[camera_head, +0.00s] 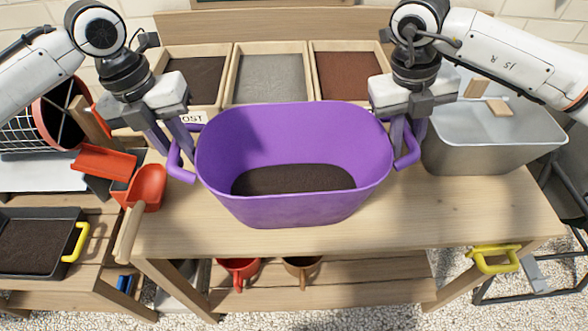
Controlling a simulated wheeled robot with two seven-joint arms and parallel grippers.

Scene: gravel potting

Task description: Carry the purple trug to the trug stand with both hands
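The purple trug (290,205) is at the middle of the wooden potting table, with dark soil (293,180) in its bottom. I cannot tell whether its base touches the tabletop. My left gripper (178,150) has its fingers pointing down at the trug's left handle (181,174). My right gripper (406,146) has its fingers down at the right handle (409,157). The fingers of each gripper show a gap, but whether they press on the handles is not clear. I cannot make out a trug stand.
Bins of dark soil (195,82), grey gravel (270,78) and red gravel (346,75) stand behind. A grey metal tub (480,150) is at the right. The tabletop's front right (480,215) is clear.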

